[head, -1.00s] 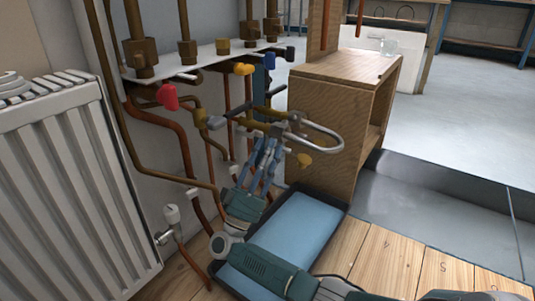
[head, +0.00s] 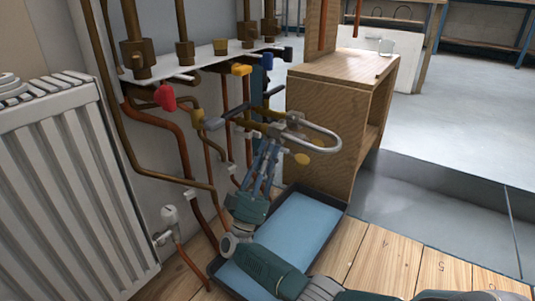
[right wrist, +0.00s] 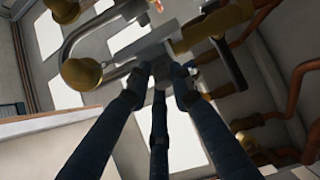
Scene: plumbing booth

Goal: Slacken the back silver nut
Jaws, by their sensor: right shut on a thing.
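The brass tap fitting with its silver curved spout (head: 318,132) hangs below the pipe shelf, left of the wooden cabinet. In the right wrist view the spout curves at the upper left (right wrist: 72,42), with a round brass knob (right wrist: 82,73) at its end. My right gripper (head: 270,140) reaches up from below to the fitting. Its fingers also show in the right wrist view (right wrist: 160,75), closed around a silver nut under the tap body. The fingertips hide most of the nut, and I cannot see whether it has turned. My left gripper is not in view.
A red valve handle (head: 165,97) and a yellow one (head: 242,69) sit under the pipe shelf (head: 200,58). A radiator (head: 70,190) stands at left. The wooden cabinet (head: 325,130) is close at right. A blue-lined tray (head: 305,225) lies on the floor below.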

